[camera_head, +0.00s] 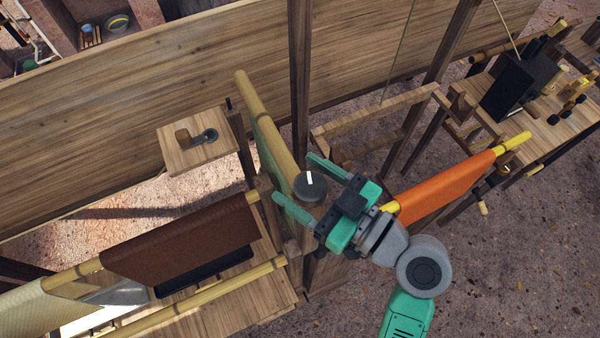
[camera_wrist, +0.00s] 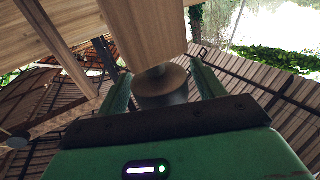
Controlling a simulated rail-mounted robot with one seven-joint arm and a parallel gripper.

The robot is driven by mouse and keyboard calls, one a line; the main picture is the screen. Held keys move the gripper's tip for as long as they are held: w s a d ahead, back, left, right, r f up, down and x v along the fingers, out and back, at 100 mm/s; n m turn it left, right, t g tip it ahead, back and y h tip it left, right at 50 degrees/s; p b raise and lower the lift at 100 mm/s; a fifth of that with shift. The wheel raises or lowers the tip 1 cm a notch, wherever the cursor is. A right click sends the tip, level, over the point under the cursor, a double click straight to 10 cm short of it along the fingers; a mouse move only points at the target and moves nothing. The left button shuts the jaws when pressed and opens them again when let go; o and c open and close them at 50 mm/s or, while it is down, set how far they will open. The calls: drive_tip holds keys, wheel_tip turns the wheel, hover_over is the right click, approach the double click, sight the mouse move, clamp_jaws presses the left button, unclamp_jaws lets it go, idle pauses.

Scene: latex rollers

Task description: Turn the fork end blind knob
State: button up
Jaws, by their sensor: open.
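A round dark grey knob (camera_head: 310,188) with a white mark on its top sits on the wooden frame near the middle of the head view. In the wrist view the knob (camera_wrist: 162,88) lies between my gripper's two green fingers. My gripper (camera_head: 293,177) is open in the head view, with one finger on each side of the knob. I see a gap between the fingers and the knob, and cannot tell whether either finger touches it.
A bamboo roller (camera_head: 268,125) runs up behind the knob. An orange cloth roller (camera_head: 447,187) is to the right, a brown cloth roller (camera_head: 180,237) to the left. A small wooden board with a crank (camera_head: 201,142) stands at upper left. A dark wooden post (camera_head: 300,80) rises close behind.

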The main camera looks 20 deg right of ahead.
drive_tip(key=shift+w+a, duration=0.2)
drive_tip(key=shift+w, duration=0.2)
drive_tip(key=c, duration=1)
